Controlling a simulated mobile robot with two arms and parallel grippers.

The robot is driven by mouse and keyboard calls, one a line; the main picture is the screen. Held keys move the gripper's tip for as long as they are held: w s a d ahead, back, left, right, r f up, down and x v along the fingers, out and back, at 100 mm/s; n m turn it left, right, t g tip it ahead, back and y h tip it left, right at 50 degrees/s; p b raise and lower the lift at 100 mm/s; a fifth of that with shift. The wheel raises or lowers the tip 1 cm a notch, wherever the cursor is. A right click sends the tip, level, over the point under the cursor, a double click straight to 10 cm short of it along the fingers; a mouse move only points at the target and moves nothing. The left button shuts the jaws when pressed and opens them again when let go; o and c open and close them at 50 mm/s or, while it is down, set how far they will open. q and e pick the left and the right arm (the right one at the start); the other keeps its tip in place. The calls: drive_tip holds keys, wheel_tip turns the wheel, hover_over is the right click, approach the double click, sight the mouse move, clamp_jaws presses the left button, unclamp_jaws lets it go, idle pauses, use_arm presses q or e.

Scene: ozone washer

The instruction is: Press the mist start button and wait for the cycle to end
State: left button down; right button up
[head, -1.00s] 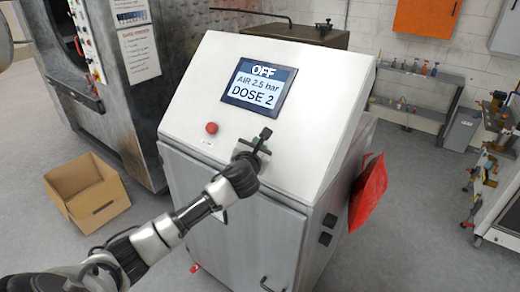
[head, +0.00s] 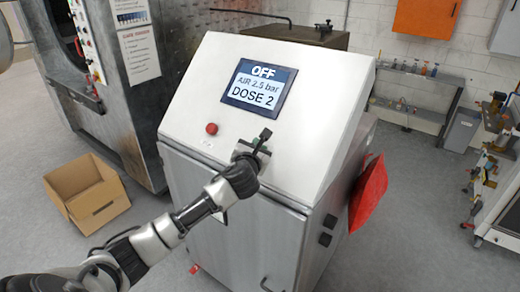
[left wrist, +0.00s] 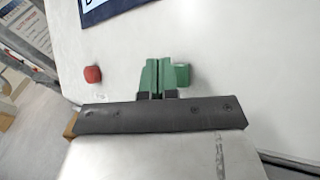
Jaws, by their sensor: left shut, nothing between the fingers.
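The washer's control cabinet (head: 200,150) has a sloped white panel with a display (head: 260,84) reading "OFF", "AIR 2.5 bar" and "DOSE 2". A red button (head: 211,128) is on the panel below the display; it also shows in the left wrist view (left wrist: 92,74). My left gripper (head: 262,138) is shut and empty, with its tips at the panel right of the red button. In the left wrist view its green fingers (left wrist: 161,76) are together, just left of a green button (left wrist: 184,76) they partly cover. I cannot tell whether they touch it. My right gripper is out of view.
An open cardboard box (head: 88,192) lies on the floor at left, before a large metal machine (head: 115,80). A red pouch (head: 368,194) hangs on the cabinet's right side. A shelf with bottles (head: 420,85) stands by the back wall.

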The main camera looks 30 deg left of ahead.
use_arm(q)
drive_tip(key=shift+w+f, duration=0.1)
idle(0.7)
drive_tip(key=shift+w+f, duration=0.15)
drive_tip(key=shift+w, duration=0.05)
drive_tip(key=shift+w+f, duration=0.35)
drive_tip(key=shift+f, duration=0.1)
idle(0.8)
idle(0.3)
drive_tip(key=shift+s+r+p, duration=0.45)
drive_tip(key=shift+r+p, duration=0.15)
drive_tip(key=shift+p, duration=0.4)
drive_tip(key=shift+s+r, duration=0.1)
drive_tip(key=shift+s, duration=0.1)
